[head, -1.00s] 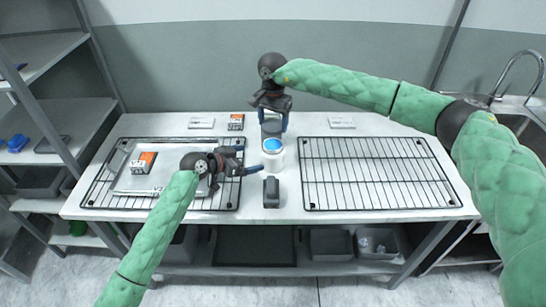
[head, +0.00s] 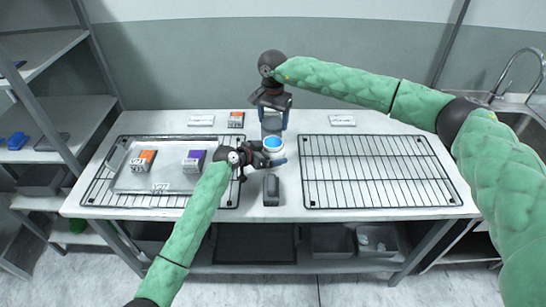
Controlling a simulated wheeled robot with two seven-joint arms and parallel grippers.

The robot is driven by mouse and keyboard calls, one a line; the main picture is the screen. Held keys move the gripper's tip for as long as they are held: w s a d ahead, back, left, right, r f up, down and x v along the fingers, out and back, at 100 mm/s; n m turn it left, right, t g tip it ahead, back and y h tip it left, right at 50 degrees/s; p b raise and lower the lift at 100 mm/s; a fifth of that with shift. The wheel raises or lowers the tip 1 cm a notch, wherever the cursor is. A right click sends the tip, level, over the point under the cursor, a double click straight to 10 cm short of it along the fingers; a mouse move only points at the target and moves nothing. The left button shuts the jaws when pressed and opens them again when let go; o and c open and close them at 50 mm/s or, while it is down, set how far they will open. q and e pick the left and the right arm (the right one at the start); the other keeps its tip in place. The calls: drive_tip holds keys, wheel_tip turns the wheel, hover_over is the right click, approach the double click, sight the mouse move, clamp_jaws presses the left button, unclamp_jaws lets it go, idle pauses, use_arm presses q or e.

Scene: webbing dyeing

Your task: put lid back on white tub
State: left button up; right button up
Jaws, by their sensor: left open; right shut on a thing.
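The white tub (head: 273,149) stands upright in the middle of the table, with blue showing in its round top. My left gripper (head: 275,155) is open at the tub's left front, its blue fingers close to the tub's side. I cannot tell if they touch it. My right gripper (head: 273,109) points down just behind the tub and is shut on a grey thing (head: 271,124). I cannot tell whether this grey thing is the lid. No separate lid is clear to see.
A metal tray (head: 135,182) on the left wire rack (head: 90,193) holds an orange-white box (head: 142,161) and a purple-white box (head: 194,161). A dark grey block (head: 271,190) stands in front of the tub. The right wire rack (head: 378,172) is empty.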

use_arm(q)
drive_tip(key=shift+w+d+f, duration=0.2)
drive_tip(key=shift+w+d, duration=0.1)
drive_tip(key=shift+d, duration=0.05)
drive_tip(key=c, duration=1.5)
drive_tip(key=shift+o, duration=0.2)
use_arm(e)
hover_over(273, 142)
drive_tip(key=shift+s+f, duration=0.1)
drive_tip(key=shift+f, duration=2.35)
drive_tip(key=shift+f, duration=0.9)
drive_tip(key=shift+f, duration=0.55)
